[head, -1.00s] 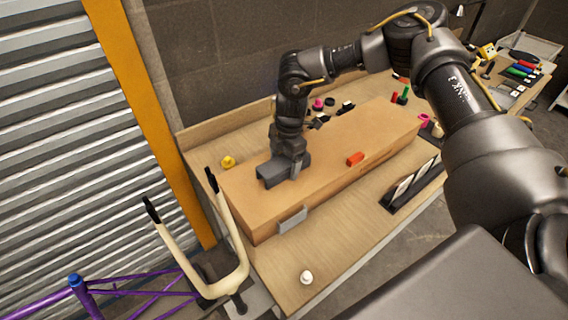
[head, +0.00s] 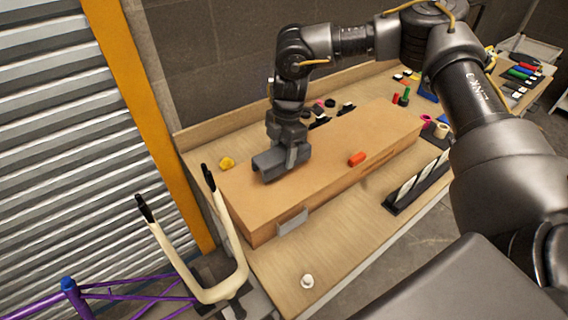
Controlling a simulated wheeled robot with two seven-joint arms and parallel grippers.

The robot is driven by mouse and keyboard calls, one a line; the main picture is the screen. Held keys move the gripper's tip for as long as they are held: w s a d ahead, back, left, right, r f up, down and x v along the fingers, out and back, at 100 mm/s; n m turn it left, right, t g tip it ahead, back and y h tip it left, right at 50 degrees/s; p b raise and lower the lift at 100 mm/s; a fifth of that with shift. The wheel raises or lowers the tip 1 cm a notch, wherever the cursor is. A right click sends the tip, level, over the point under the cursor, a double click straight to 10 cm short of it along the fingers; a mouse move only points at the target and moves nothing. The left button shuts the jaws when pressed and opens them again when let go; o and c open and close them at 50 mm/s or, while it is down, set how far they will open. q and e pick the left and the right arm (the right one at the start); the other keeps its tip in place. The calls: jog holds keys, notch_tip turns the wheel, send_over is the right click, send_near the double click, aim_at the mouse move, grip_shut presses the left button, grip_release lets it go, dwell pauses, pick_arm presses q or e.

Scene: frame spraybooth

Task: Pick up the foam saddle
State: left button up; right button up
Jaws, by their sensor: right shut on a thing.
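The foam saddle (head: 268,166) is a dark grey, channel-shaped block over the left part of the long cardboard box's top. My right gripper (head: 287,156) is shut on it from above. The saddle appears just above the box top; whether its lower edge still touches is hard to tell. The fingertips are partly hidden by the saddle and the gripper body. My left gripper is not in view.
The long cardboard box (head: 345,145) lies on the wooden bench (head: 345,225), with a red-orange piece (head: 357,159) on top. A cream fork (head: 215,290) stands at the front left. A yellow lump (head: 227,162) and white knob (head: 307,281) sit on the bench.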

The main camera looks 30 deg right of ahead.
aim_at(275, 161)
jog(key=s+a+r, duration=0.1)
jog(key=r, duration=0.1)
jog(key=s+a+r+b, duration=0.1)
jog(key=a+r, duration=0.1)
jog(key=shift+s, duration=0.2)
jog(key=s+a+r+b, duration=0.4)
jog(key=s+a, duration=0.1)
jog(key=a, duration=0.1)
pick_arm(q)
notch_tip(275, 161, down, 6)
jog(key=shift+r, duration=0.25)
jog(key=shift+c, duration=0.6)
pick_arm(e)
jog(key=d+f+m, duration=0.1)
jog(key=m, duration=0.4)
jog(key=d+f+m+t, duration=0.1)
jog(key=d+m, duration=0.1)
jog(key=m, duration=0.3)
jog(key=d+f+m+h, duration=0.1)
jog(key=d+m, duration=0.1)
jog(key=m, duration=0.4)
jog(key=shift+s+t, duration=0.3)
